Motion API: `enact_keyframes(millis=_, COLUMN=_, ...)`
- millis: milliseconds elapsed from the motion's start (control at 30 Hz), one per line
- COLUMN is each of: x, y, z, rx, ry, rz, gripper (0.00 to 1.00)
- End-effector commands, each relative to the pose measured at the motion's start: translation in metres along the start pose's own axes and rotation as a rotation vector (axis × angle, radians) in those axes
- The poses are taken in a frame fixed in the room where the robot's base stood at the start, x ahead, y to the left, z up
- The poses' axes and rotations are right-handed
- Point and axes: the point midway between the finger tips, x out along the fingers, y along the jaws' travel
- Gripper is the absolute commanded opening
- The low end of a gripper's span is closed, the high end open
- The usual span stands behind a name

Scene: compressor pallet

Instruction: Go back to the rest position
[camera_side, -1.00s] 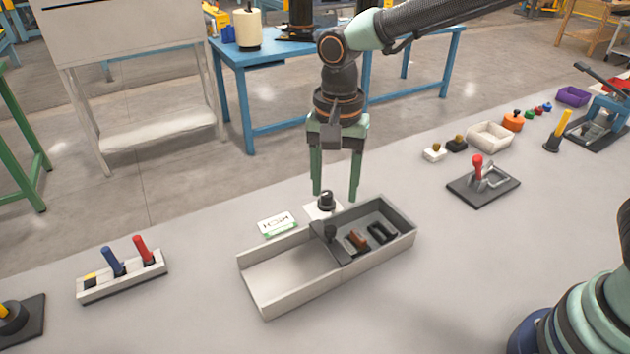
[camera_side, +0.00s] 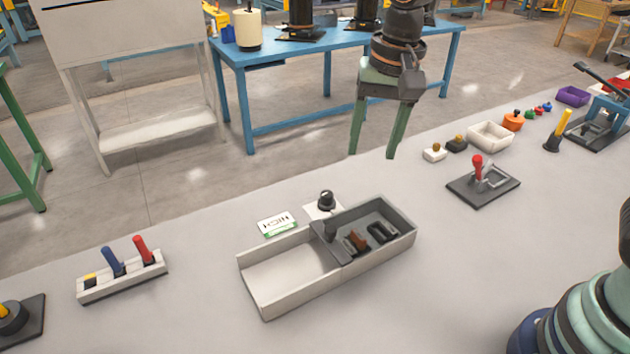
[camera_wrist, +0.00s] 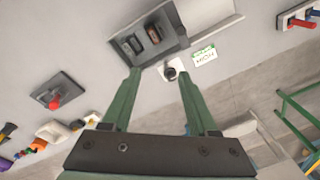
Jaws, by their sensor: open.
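My gripper (camera_side: 374,154) hangs above the back edge of the work table, its two green fingers apart and nothing between them. In the wrist view my gripper (camera_wrist: 157,80) also shows open fingers. Past the tips is a black knob on a white plate (camera_side: 326,202), which also shows in the wrist view (camera_wrist: 171,73). The knob stands upright on the table, apart from the fingers.
A grey two-part tray (camera_side: 290,305) holds dark and brown pieces in its right part. A small card (camera_side: 277,223) lies behind it. A red-handled clamp (camera_side: 483,182) stands right, a tool rack (camera_side: 122,278) left. White and black blocks lie near the back edge.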

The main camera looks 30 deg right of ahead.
Motion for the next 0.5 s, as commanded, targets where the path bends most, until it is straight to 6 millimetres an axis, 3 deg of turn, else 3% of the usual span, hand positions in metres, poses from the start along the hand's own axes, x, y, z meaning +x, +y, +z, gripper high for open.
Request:
enact_keyframes(millis=200, x=-0.028, y=0.063, z=-0.012, rx=-0.21, ry=0.121, rz=-0.081, gripper=0.59)
enact_keyframes(millis=500, x=-0.037, y=0.133, z=-0.011, rx=-0.486, ry=0.31, rz=-0.093, gripper=0.59)
